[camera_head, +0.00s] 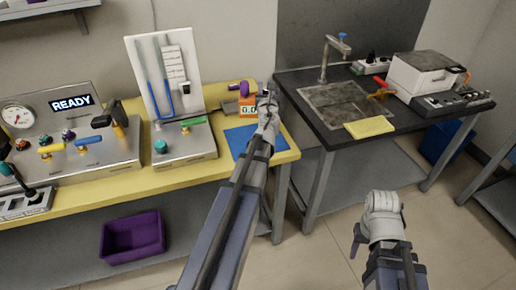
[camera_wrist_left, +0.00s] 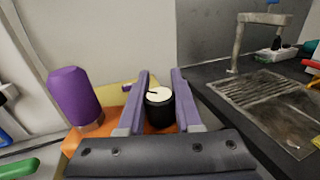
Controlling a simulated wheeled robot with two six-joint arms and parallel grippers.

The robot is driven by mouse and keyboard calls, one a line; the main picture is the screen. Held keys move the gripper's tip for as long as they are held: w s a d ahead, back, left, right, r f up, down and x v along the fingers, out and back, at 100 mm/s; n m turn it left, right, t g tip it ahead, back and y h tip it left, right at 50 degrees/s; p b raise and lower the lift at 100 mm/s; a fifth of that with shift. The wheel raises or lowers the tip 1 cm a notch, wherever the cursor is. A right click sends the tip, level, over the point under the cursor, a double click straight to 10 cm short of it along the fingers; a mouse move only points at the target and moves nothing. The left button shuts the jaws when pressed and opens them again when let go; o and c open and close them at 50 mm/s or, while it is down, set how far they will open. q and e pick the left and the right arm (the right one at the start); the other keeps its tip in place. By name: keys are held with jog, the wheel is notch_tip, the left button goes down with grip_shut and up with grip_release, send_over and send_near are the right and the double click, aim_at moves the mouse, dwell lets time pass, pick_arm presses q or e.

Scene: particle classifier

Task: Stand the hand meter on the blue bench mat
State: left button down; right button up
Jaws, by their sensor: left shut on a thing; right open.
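The hand meter (camera_head: 248,111) is an orange body with a small lit display, at the back right of the yellow bench in the head view. In the left wrist view its orange body (camera_wrist_left: 73,142) shows below a purple cylinder (camera_wrist_left: 75,97) and a black knob with a pale top (camera_wrist_left: 159,106). My left gripper (camera_head: 266,95) is shut on the knob, with one finger on each side. The blue bench mat (camera_head: 240,138) lies in front of the meter, partly hidden by my left arm. I cannot tell whether the meter touches the bench. My right gripper (camera_head: 382,203) is open and empty, low over the floor.
A panel with green and teal handles (camera_head: 172,146) stands left of the mat, before a white tool board (camera_head: 140,65). A READY console (camera_head: 70,125) is further left. The dark sink bench (camera_head: 315,125) stands right, with a yellow cloth (camera_head: 369,127). A purple bin (camera_head: 133,237) is below.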

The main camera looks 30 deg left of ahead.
aim_at(255, 114)
pick_arm(q)
jog(key=shift+s, duration=0.3)
jog(key=s+a+n+g+y, duration=0.1)
jog(key=s+n+g+y, duration=0.1)
jog(key=y, duration=0.1)
jog(key=shift+s+a+f+n+g, duration=0.1)
jog(key=shift+s+a+n+g, duration=0.1)
jog(key=shift+a+n+g, duration=0.15)
jog(key=shift+s+a+n+g+y, duration=0.3)
jog(key=shift+s+n+g+y, duration=0.05)
jog(key=shift+s+y, duration=0.2)
notch_tip(255, 114, down, 6)
jog(key=b, duration=0.6)
jog(key=shift+f, duration=0.15)
jog(key=shift+f+b, duration=0.1)
jog(key=shift+b, duration=0.2)
notch_tip(255, 114, down, 4)
jog(key=b, duration=0.3)
jog(key=shift+r, duration=0.25)
